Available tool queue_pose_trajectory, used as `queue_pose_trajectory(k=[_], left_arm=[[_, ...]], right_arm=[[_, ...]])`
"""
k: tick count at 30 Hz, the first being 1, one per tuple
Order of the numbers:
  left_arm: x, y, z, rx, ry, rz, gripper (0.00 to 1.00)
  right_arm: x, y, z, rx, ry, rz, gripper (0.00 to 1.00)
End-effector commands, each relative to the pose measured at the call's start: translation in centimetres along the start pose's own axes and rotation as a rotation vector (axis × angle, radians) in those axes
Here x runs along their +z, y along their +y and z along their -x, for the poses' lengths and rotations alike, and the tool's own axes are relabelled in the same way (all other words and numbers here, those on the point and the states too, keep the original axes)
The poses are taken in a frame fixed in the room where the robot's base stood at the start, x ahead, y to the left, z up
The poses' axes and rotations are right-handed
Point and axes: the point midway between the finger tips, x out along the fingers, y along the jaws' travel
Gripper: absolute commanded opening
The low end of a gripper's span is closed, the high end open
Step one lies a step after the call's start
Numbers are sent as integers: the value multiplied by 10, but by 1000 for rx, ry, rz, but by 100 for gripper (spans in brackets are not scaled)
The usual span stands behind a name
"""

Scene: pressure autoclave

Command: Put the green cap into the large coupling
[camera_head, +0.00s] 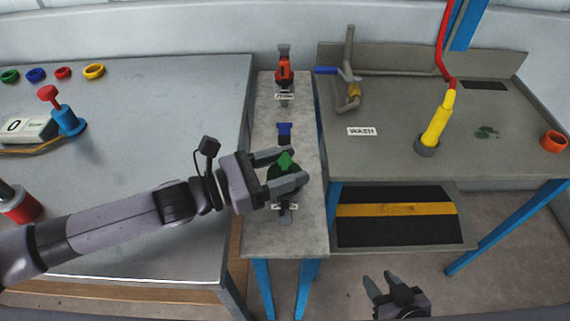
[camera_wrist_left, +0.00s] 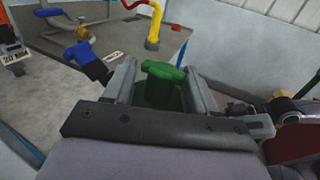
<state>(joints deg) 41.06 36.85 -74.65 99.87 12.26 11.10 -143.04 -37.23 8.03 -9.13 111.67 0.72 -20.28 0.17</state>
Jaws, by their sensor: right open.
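The green cap (camera_head: 286,161) is at the front of the narrow bench, with a raised grip on a darker round body; it also shows in the left wrist view (camera_wrist_left: 163,84). My left gripper (camera_head: 291,168) reaches in from the left and has its fingers on both sides of the cap's round body, which fills the gap between them. I cannot tell whether the cap is lifted off its spot. My right gripper (camera_head: 380,284) is open and empty at the bottom, in front of the benches. I cannot tell which thing is the large coupling.
A blue cap (camera_head: 284,131) and an orange-red one (camera_head: 284,72) stand behind on the narrow bench (camera_head: 262,225). Coloured rings, a blue fitting (camera_head: 66,121) and a red cylinder (camera_head: 20,205) are on the left table. The right bench holds pipes and a yellow nozzle (camera_head: 438,120).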

Motion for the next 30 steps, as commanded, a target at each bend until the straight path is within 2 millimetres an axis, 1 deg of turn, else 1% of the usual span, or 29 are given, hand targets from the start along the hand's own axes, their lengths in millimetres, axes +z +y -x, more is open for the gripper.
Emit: queue_pose_trajectory(k=[11, 17, 19, 30], left_arm=[[1, 0, 0, 0, 0, -1, 56], [10, 0, 1, 0, 0, -1, 56], [5, 1, 13, 3, 2, 0, 56], [4, 1, 79, 4, 2, -1, 56]], right_arm=[[-1, 0, 0, 0, 0, 0, 43], [-8, 0, 6, 0, 1, 0, 43], [-5, 0, 3, 0, 3, 0, 43], [5, 0, -4, 0, 1, -1, 43]])
